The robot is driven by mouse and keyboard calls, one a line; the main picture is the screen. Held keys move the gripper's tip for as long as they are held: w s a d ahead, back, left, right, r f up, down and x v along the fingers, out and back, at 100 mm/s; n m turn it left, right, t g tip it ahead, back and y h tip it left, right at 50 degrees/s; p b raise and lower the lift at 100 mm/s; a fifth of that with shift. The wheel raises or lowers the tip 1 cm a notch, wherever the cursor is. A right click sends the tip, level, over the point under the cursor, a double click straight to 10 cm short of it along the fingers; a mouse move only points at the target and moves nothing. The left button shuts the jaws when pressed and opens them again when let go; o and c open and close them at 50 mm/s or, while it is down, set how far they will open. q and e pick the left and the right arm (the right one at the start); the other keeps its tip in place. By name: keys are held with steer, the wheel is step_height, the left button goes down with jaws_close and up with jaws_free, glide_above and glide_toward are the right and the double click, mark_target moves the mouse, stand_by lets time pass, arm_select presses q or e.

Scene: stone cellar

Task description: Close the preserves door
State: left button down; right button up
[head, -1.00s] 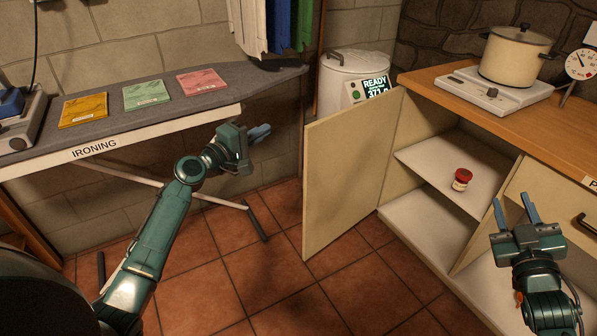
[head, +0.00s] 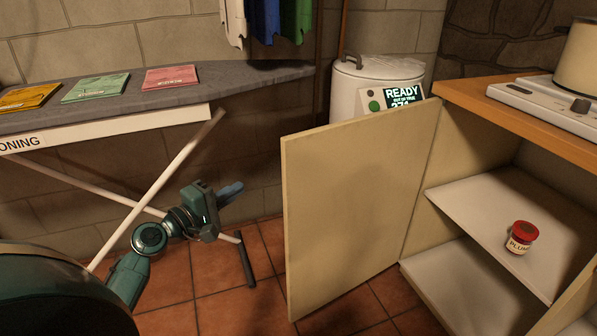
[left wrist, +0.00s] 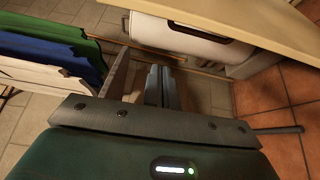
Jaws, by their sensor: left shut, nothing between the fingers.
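The preserves door (head: 355,200) is a cream panel standing open on the left side of the cabinet, hinged at the cabinet's left edge. In the head view its face is turned toward me. My left gripper (head: 230,190) is shut and empty. It is left of the door's free edge, apart from it, in front of the ironing board's legs. In the left wrist view the shut fingers (left wrist: 161,87) point away from the camera, and a pale panel edge, likely the door, crosses the top right. My right gripper is out of the head view.
A jar with a red lid (head: 521,238) stands on the upper cabinet shelf (head: 480,205). The ironing board (head: 250,82) is at the left. A white boiler (head: 350,85) stands behind the door. The tiled floor (head: 240,300) in front is clear.

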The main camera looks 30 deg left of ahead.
arm_select(q)
steer(key=w+d, duration=0.2)
steer(key=w, duration=0.9)
steer(key=shift+s+d, duration=0.7)
steer(key=shift+d, duration=0.2)
steer(key=shift+s+d, duration=0.65)
steer(key=shift+d, duration=0.2)
steer(key=shift+d, duration=0.1)
